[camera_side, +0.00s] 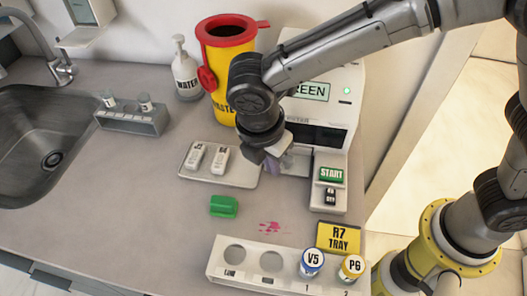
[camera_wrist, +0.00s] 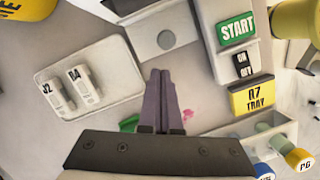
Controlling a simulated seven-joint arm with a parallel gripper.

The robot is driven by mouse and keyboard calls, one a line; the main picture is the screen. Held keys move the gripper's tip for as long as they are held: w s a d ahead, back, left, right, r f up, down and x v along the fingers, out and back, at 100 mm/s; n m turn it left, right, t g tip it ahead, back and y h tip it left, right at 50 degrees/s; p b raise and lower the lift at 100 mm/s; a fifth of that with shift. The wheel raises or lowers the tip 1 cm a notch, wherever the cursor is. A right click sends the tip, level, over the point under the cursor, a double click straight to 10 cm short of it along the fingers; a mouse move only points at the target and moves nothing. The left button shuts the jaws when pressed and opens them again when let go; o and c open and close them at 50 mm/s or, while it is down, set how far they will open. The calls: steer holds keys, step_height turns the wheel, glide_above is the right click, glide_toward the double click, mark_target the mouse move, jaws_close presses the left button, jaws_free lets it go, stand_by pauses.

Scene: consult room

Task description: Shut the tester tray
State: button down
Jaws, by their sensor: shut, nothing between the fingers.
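The tester (camera_side: 322,105) is a white machine with a lit screen reading "REEN" and a START button (camera_side: 331,174). Its tray (camera_wrist: 192,22), pale with a round grey recess, sticks out from the tester in the wrist view. In the side view, the tray (camera_side: 298,168) is mostly hidden behind my gripper. My gripper (camera_wrist: 160,72) is shut and empty, its fingers pointing at the tray's front edge. I cannot tell whether they touch it. In the side view, my gripper (camera_side: 270,166) is low over the counter, left of the START panel.
A pale plate (camera_side: 245,178) with two white cassettes lies left of my gripper. A green block (camera_side: 224,206) and a pink stain (camera_side: 269,227) are in front. A rack (camera_side: 222,262) holds vials V5 and P6, beside a yellow "R7 TRAY" sign (camera_side: 338,237). A yellow bin (camera_side: 224,75) stands behind.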

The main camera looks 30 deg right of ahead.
steer(key=a+v, duration=0.1)
steer(key=v, duration=0.8)
steer(key=d+r+m+t+y, duration=0.1)
steer(key=d+r+m, duration=0.3)
steer(key=d, duration=0.6)
steer(key=d+r+m+y, duration=0.1)
steer(key=d+r+m, duration=0.2)
steer(key=d+r, duration=0.55)
steer(key=s+d+f+m+t, duration=0.3)
steer(key=s+d+f+m, duration=0.1)
steer(key=s+d+m, duration=0.55)
steer(key=s+d+f+m, duration=0.1)
steer(key=s+f+m, duration=0.3)
steer(key=f+m, duration=0.1)
steer(key=shift+s+d+f+t, duration=0.25)
steer(key=shift+d+f+t, duration=0.15)
steer(key=shift+f, duration=0.35)
